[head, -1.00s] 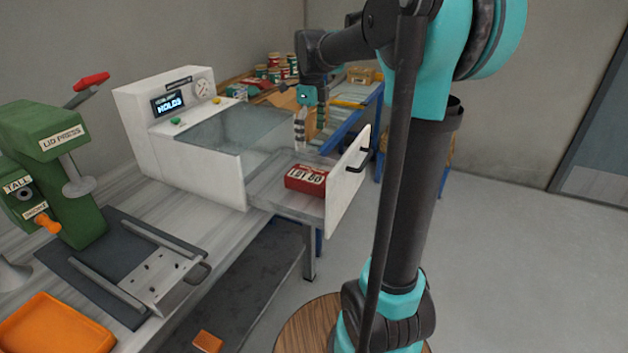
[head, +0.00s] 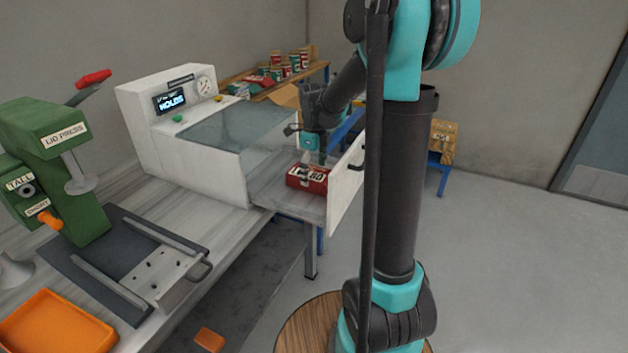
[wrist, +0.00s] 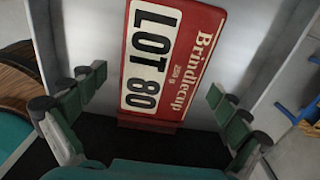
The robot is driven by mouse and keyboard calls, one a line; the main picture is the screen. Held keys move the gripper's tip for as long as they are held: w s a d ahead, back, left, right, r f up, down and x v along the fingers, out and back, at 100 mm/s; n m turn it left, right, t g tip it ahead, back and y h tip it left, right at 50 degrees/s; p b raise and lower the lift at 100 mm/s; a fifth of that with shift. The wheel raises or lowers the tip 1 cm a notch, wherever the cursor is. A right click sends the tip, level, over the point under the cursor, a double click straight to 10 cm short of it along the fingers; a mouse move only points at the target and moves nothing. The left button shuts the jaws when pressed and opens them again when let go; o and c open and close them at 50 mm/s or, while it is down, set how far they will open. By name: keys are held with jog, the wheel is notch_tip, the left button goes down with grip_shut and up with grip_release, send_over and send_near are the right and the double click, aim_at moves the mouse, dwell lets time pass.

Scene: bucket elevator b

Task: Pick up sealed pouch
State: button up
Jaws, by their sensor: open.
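The sealed pouch is a red pouch (head: 307,178) with a white label, lying in the pulled-out drawer of the white machine. In the wrist view the pouch (wrist: 170,62) reads "LOT 80" and "Brindlecup". My gripper (head: 314,160) is right above the pouch in the head view, pointing down. In the wrist view my gripper (wrist: 155,105) has its two green-padded fingers spread, one on each side of the pouch's near end. Whether the fingertips touch the pouch I cannot tell. Nothing is held.
The drawer's white front panel (head: 346,190) stands close to the right of the pouch. The white machine (head: 200,155) with a glass top is to the left. A green lid press (head: 55,165) and an orange tray (head: 55,325) are further left. Cans stand on a back shelf.

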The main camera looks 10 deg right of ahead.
jog(key=shift+f, duration=0.4)
jog(key=c, duration=1)
jog(key=shift+r, duration=0.1)
